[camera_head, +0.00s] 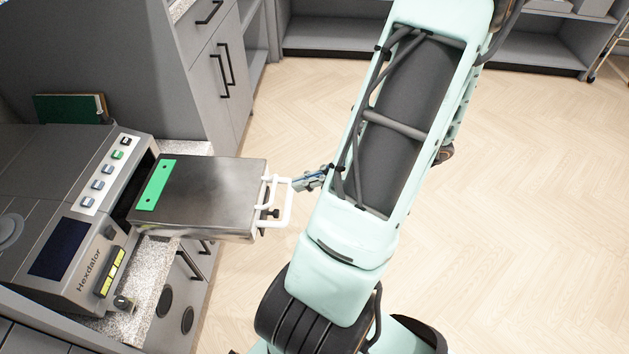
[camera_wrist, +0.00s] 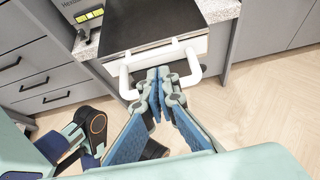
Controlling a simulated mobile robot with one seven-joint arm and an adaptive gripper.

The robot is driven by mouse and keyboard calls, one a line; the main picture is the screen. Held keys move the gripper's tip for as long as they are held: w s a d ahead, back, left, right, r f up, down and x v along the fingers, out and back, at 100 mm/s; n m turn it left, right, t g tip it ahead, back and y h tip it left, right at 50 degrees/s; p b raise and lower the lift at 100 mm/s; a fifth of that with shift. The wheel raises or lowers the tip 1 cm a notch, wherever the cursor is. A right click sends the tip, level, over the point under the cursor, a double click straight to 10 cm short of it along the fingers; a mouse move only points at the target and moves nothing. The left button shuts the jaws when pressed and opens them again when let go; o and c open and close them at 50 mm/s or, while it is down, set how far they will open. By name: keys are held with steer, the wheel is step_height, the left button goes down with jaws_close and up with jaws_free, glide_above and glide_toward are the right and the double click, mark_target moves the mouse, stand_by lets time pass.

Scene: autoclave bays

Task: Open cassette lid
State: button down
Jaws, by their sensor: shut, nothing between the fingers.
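The cassette (camera_head: 212,195) is a flat steel box with a green label strip, sticking out of the front slot of the grey autoclave (camera_head: 65,215). Its lid looks shut. White handles (camera_head: 280,200) are at its outer end. In the wrist view the dark cassette top (camera_wrist: 150,22) and a white handle (camera_wrist: 130,78) show. My gripper (camera_wrist: 160,75) has its blue-padded fingers together with nothing between them, with the tips at the handle. I cannot tell whether they touch it. In the head view my gripper (camera_head: 310,181) is just right of the handles, partly hidden by my arm.
The autoclave stands on a speckled counter (camera_head: 150,262) with grey drawers and cupboards (camera_head: 225,75) beside it. A green box or book (camera_head: 70,108) is behind the autoclave. The wood floor (camera_head: 520,200) to the right is clear. Low shelves (camera_head: 330,35) line the back.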

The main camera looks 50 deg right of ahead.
mark_target(287, 197)
steer(key=b+x, duration=0.1)
steer(key=x, duration=0.4)
steer(key=shift+s, duration=0.1)
steer(key=shift+r, duration=0.1)
